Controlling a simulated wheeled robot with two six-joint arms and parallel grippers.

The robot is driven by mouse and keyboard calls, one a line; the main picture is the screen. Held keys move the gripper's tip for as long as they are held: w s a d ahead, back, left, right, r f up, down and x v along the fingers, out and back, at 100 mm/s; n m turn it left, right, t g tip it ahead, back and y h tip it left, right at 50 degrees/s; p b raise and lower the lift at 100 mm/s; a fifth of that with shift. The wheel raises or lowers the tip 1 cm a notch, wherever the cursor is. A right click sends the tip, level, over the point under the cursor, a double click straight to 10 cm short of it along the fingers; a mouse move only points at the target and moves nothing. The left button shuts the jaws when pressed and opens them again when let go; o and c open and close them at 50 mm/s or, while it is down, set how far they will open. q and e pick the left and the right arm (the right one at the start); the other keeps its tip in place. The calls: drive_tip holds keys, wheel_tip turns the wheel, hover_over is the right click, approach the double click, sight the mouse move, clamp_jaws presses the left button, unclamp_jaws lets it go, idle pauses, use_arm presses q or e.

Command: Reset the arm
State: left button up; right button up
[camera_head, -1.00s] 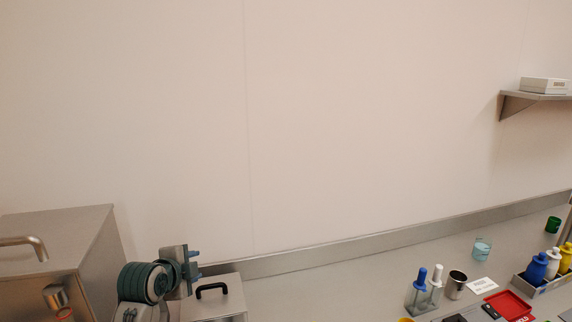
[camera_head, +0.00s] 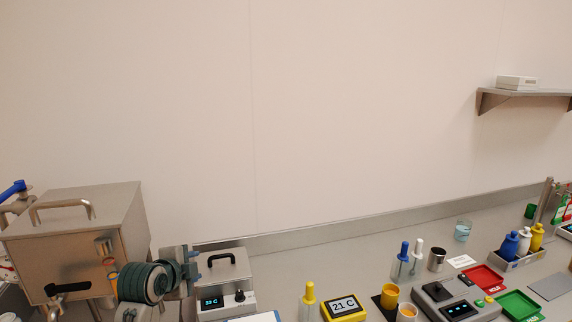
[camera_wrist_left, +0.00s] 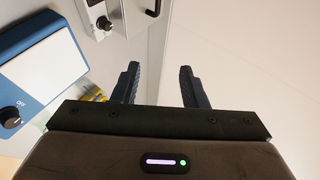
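My left arm comes in at the lower left of the head view, and my left gripper (camera_head: 192,263) is raised in front of a metal box with a black handle (camera_head: 221,262). In the left wrist view its two dark fingers (camera_wrist_left: 158,87) stand apart with nothing between them. Past the fingers I see a pale wall and a box edge. My right arm and gripper do not show in either view.
A steel hopper-like box (camera_head: 70,240) stands close to my left arm. A wall shelf (camera_head: 522,93) is at the right.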

use_arm(q)
drive_tip(key=s+a+f+n+g+y, duration=0.3)
drive_tip(key=s+f+n, duration=0.6)
drive_tip(key=s+f, duration=1.05)
drive_tip(key=s+a+f+n+g, duration=0.15)
drive_tip(key=s+n, duration=0.25)
drive_tip(key=s, duration=0.7)
drive_tip(key=s+f+n+g, duration=0.1)
drive_tip(key=s+n+g, duration=0.2)
drive_tip(key=s, duration=0.8)
wheel_tip(320, 180, down, 37)
drive_tip(key=a+g+b, duration=0.2)
drive_tip(key=a+b, duration=0.1)
drive_tip(key=b, duration=0.4)
drive_tip(key=s+f+b, duration=0.2)
drive_tip(key=s+f, duration=0.7)
drive_tip(key=f, duration=0.3)
drive_tip(key=s+a+f+b, duration=0.1)
drive_tip(key=s+f+b, duration=0.2)
drive_tip(key=s+f, duration=0.6)
wheel_tip(320, 180, down, 4)
drive_tip(key=shift+s+f+n+g, duration=0.2)
drive_tip(key=shift+s+n+g, duration=0.1)
drive_tip(key=shift+n+g, duration=0.15)
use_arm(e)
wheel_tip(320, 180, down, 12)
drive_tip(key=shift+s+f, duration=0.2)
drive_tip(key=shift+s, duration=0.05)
